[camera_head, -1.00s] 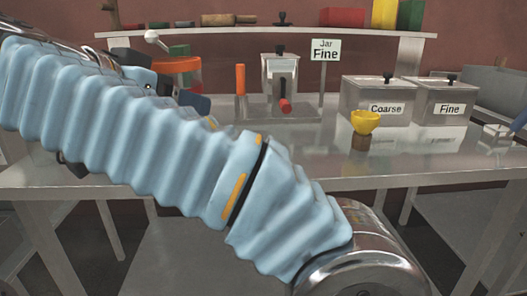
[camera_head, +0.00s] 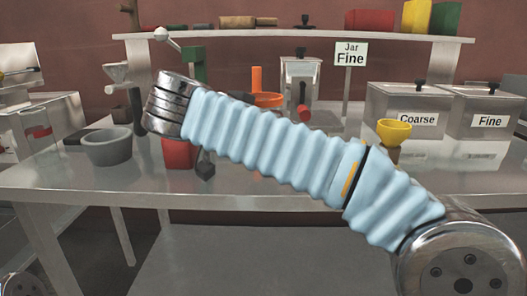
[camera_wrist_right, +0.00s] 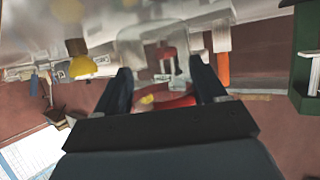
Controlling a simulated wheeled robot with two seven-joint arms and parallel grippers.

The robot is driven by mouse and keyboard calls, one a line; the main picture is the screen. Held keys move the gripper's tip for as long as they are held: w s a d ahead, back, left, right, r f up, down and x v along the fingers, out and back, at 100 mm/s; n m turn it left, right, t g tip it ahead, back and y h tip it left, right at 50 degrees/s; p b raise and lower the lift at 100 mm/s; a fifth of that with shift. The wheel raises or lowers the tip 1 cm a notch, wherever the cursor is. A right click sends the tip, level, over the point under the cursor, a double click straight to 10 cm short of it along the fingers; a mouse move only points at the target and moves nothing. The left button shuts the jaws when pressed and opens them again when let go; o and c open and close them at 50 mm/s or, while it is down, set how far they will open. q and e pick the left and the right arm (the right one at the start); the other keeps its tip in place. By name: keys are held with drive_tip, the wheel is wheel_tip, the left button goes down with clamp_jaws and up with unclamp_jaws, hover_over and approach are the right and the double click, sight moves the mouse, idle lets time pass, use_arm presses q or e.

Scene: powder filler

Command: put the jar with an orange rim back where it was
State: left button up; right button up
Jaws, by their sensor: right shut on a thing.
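The jar with an orange rim (camera_head: 268,99) shows in the head view just above my right arm's pale blue sleeve, in front of an orange post. Only its rim shows there; the sleeve hides the rest. In the right wrist view the clear jar (camera_wrist_right: 178,101) lies between the fingers of my right gripper (camera_wrist_right: 165,82), its red-orange rim close to the palm. The right gripper is shut on the jar. In the head view this gripper is hidden behind the sleeve. My left gripper is in neither view.
A dispenser (camera_head: 299,82) stands beside a "Jar Fine" sign (camera_head: 350,54). Coarse (camera_head: 394,104) and Fine (camera_head: 490,106) bins and a yellow funnel (camera_head: 394,132) are on the right. A grey bowl (camera_head: 107,148) and red container (camera_head: 178,154) are on the left. The front right tabletop is clear.

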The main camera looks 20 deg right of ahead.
drive_tip(key=shift+w+d+f, duration=0.15)
drive_tip(key=shift+d+f, duration=0.05)
drive_tip(key=shift+f, duration=0.15)
drive_tip(key=f, duration=0.2)
drive_tip(key=shift+w+d+f+b, duration=0.2)
drive_tip(key=shift+f+b, duration=0.15)
drive_tip(key=shift+f, duration=0.45)
drive_tip(key=shift+f+b, duration=0.25)
drive_tip(key=shift+b, duration=0.05)
drive_tip(key=o, duration=1.1)
drive_tip(key=shift+o, duration=0.2)
drive_tip(key=shift+r, duration=0.1)
